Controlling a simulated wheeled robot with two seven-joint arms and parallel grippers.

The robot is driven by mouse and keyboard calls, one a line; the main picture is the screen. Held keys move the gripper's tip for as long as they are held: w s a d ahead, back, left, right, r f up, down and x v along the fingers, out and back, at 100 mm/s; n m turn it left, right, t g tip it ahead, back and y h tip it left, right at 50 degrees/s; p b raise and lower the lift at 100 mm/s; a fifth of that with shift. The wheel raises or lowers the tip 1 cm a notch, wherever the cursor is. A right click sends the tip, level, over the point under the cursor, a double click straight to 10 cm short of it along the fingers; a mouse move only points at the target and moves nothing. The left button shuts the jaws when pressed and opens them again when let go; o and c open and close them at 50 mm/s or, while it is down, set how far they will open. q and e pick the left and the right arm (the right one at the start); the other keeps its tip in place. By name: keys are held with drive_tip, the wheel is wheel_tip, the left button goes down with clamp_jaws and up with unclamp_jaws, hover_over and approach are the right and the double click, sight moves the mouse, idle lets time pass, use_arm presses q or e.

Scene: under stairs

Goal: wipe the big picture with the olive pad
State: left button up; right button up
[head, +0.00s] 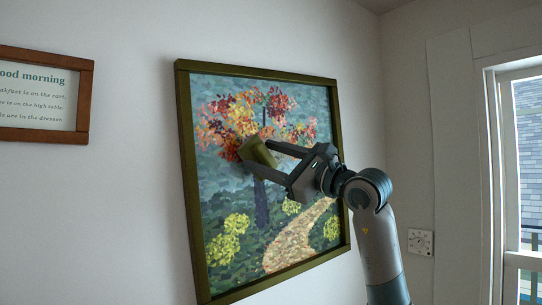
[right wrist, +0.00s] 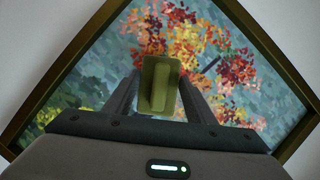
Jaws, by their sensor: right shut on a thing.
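The big picture (head: 290,215) hangs on the wall in an olive-green frame and shows an autumn tree, a path and yellow bushes. My right gripper (head: 264,158) is in front of its upper left part, shut on the olive pad (head: 258,152). The pad is at or very close to the picture surface; I cannot tell whether it touches. In the right wrist view the pad (right wrist: 160,85) sits between the two fingers, with the picture (right wrist: 255,70) behind it, appearing rotated. My left gripper is not in view.
A smaller brown-framed sign (head: 40,95) with text hangs on the wall to the left. A window (head: 525,170) is at the right. The wall between sign and picture is bare.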

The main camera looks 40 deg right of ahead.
drive_tip(key=shift+w+d, duration=0.15)
drive_tip(key=shift+w, duration=0.75)
idle(0.8)
drive_tip(key=d, duration=0.3)
drive_tip(key=shift+s+d+r, duration=0.15)
drive_tip(key=shift+s+r, duration=0.05)
drive_tip(key=shift+s, duration=0.1)
drive_tip(key=shift+d, duration=0.1)
idle(0.5)
drive_tip(key=shift+d+r, duration=0.2)
drive_tip(key=shift+d, duration=1.4)
drive_tip(key=shift+d, duration=0.1)
drive_tip(key=shift+s+d+r, duration=0.1)
drive_tip(key=shift+s+d, duration=0.05)
drive_tip(key=shift+d, duration=0.65)
drive_tip(key=shift+s+d+r, duration=0.1)
drive_tip(key=shift+d, duration=0.7)
drive_tip(key=shift+d, duration=0.15)
